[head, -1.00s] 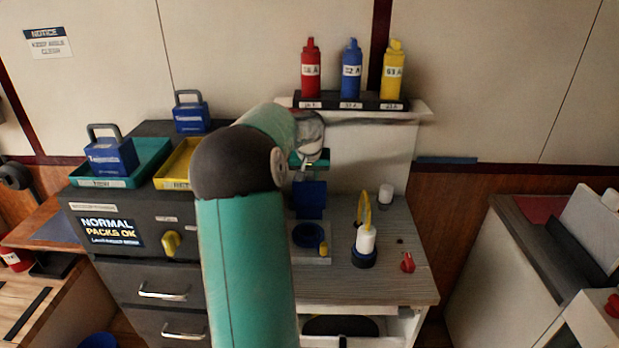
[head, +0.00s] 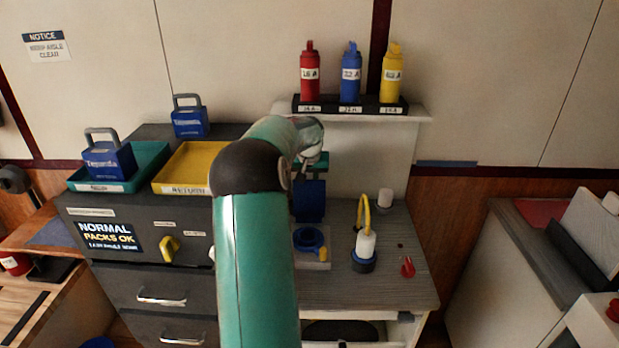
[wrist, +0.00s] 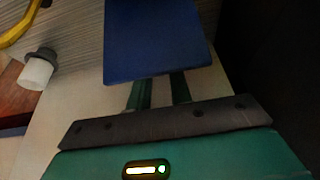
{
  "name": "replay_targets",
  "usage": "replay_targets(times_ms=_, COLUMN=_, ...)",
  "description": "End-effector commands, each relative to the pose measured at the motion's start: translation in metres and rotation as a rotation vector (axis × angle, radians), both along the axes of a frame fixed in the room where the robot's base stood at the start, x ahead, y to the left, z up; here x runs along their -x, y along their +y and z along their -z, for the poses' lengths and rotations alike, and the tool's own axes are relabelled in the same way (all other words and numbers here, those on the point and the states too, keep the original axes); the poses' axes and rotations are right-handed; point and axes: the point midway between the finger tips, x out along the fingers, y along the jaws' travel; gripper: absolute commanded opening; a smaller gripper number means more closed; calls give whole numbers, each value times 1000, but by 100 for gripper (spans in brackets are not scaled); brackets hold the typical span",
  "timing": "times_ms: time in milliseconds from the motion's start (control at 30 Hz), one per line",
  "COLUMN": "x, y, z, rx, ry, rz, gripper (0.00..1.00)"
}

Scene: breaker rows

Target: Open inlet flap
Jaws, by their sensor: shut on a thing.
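The blue inlet flap (head: 309,201) stands raised at the back of the round blue inlet ring (head: 310,238) on the counter, so the ring is uncovered in the head view. A small yellow part (head: 322,252) sits at the ring's right side. My gripper (head: 311,177) is at the flap's top edge, partly hidden by my arm. In the wrist view the flap (wrist: 155,40) is a wide blue plate, and my gripper (wrist: 160,88) has its two green fingers shut at its near edge. The fingertips are hidden by the plate.
A white bottle with a yellow loop (head: 365,245) and a red knob (head: 407,267) stand right of the inlet. Red, blue and yellow bottles (head: 351,75) stand on the shelf above. A yellow tray (head: 185,170) lies left of my arm.

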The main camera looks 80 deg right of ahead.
Motion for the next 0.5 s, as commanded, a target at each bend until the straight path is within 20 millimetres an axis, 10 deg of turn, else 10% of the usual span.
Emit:
replay_targets(times_ms=167, x=0, y=0, z=0, rx=2, ry=0, rz=0, gripper=0)
replay_targets(times_ms=200, x=0, y=0, z=0, rx=1, ry=0, rz=0, gripper=23)
replay_targets(times_ms=300, x=0, y=0, z=1, rx=0, ry=0, rz=0, gripper=42)
replay_targets(times_ms=500, x=0, y=0, z=1, rx=-1, ry=0, rz=0, gripper=43)
